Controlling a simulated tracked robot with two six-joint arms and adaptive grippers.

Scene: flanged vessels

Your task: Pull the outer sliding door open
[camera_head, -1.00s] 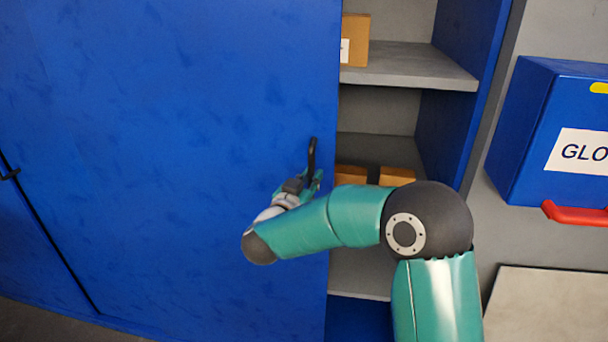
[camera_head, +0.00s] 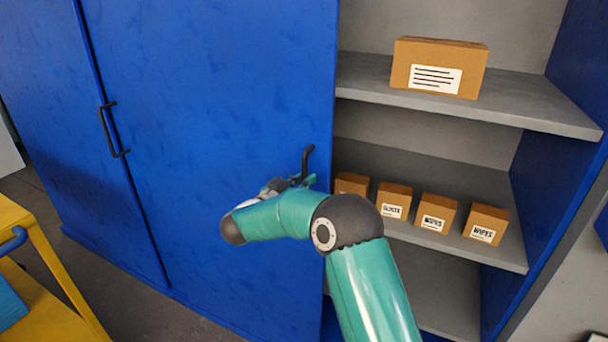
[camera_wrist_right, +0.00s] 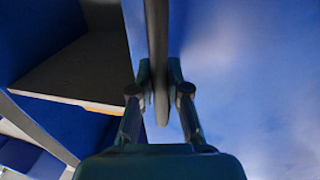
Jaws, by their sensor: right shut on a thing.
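The outer sliding door (camera_head: 215,120) is a large blue panel that stands partly open, with shelves showing to its right. Its black bar handle (camera_head: 307,158) is near the door's right edge. My right gripper (camera_head: 304,180) is at the lower part of this handle. In the right wrist view the handle (camera_wrist_right: 157,50) runs between the two fingers of the gripper (camera_wrist_right: 160,90), which are closed on it. My forearm hides part of the door's edge. My left gripper is not in view.
A second blue door panel with a black handle (camera_head: 112,130) is at left. The opened shelves hold a large cardboard box (camera_head: 438,66) and several small boxes, one labelled wipes (camera_head: 485,224). A yellow cart (camera_head: 45,262) stands at lower left, with floor between it and the cabinet.

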